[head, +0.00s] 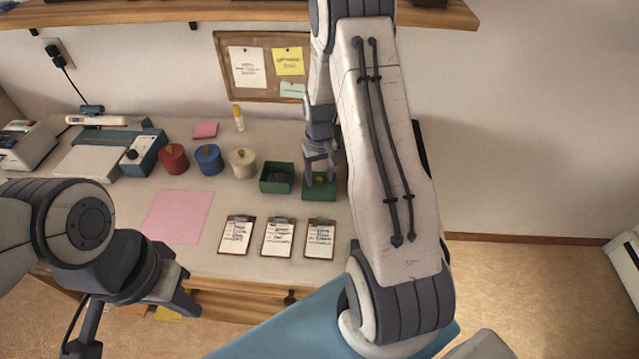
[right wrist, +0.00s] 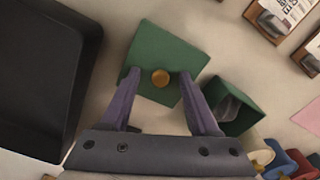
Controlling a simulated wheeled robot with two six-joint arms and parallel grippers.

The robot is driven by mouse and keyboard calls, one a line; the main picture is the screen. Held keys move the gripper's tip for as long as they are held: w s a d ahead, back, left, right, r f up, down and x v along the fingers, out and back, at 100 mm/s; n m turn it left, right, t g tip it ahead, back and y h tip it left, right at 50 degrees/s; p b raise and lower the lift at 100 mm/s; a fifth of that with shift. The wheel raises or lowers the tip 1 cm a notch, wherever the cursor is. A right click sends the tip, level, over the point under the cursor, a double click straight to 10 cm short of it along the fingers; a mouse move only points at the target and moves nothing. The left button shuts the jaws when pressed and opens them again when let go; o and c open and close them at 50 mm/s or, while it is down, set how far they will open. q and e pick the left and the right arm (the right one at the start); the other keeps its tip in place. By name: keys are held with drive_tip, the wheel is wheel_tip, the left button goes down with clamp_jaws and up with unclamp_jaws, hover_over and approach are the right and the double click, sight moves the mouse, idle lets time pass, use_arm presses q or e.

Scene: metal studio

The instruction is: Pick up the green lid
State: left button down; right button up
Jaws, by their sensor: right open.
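The green lid (head: 320,191) is a flat square with a round tan knob, lying on the table to the right of the open green box (head: 276,178). In the right wrist view the lid (right wrist: 163,50) shows its knob (right wrist: 160,78) between the fingertips. My right gripper (head: 321,172) is open over the lid, with its fingers (right wrist: 158,84) on either side of the knob. Whether the fingers touch the knob's sides cannot be seen; gaps show. The green box (right wrist: 233,105) holds something dark. My left gripper (head: 135,318) hangs in front of the table, far from the lid.
Red (head: 173,158), blue (head: 208,159) and cream (head: 242,163) round pots stand left of the green box. Three clipboards (head: 278,238) lie in front, and a pink sheet (head: 178,217) at left. A black tray (right wrist: 40,75) lies beside the lid.

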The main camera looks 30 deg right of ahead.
clamp_jaws()
drive_tip(key=shift+r, duration=0.15)
